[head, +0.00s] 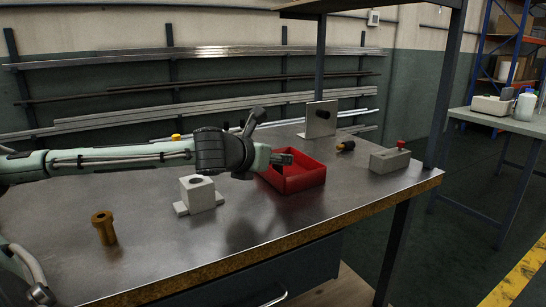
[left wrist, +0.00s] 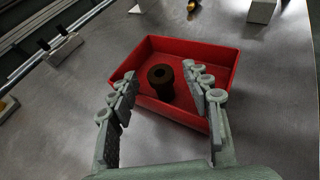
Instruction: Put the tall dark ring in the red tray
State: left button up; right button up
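The tall dark ring (left wrist: 161,82), a dark brown flanged cylinder with a hole in its top, stands upright inside the red tray (left wrist: 225,60) in the left wrist view. The tray also shows in the head view (head: 308,181), where I cannot make out the ring behind the gripper and tray wall. My left gripper (head: 283,159) is over the tray. Its fingers are spread wide on either side of the ring, with clear gaps, and nothing is between them in contact. My right gripper is not in view.
A brass flanged bushing (head: 104,229) stands at the table's left front. A white block with a hole (head: 197,194) is left of the tray. A plate with a black peg (head: 320,119), a black-and-yellow knob (head: 346,146) and a grey block with a red knob (head: 390,161) lie behind and right.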

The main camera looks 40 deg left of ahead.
pick_arm(q)
jog(key=shift+r, duration=0.15)
jog(key=shift+s+r, duration=0.2)
jog(key=shift+s, duration=0.1)
jog(key=b+v, duration=0.9)
jog(key=v, duration=0.2)
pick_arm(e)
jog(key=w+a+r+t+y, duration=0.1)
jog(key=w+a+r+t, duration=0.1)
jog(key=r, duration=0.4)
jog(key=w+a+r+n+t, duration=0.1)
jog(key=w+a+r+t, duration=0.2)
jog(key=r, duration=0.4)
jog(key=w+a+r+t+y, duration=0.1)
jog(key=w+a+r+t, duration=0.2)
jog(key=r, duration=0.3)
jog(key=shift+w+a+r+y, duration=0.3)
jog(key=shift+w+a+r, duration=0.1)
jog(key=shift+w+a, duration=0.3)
pick_arm(q)
jog(key=shift+s+d+r, duration=0.1)
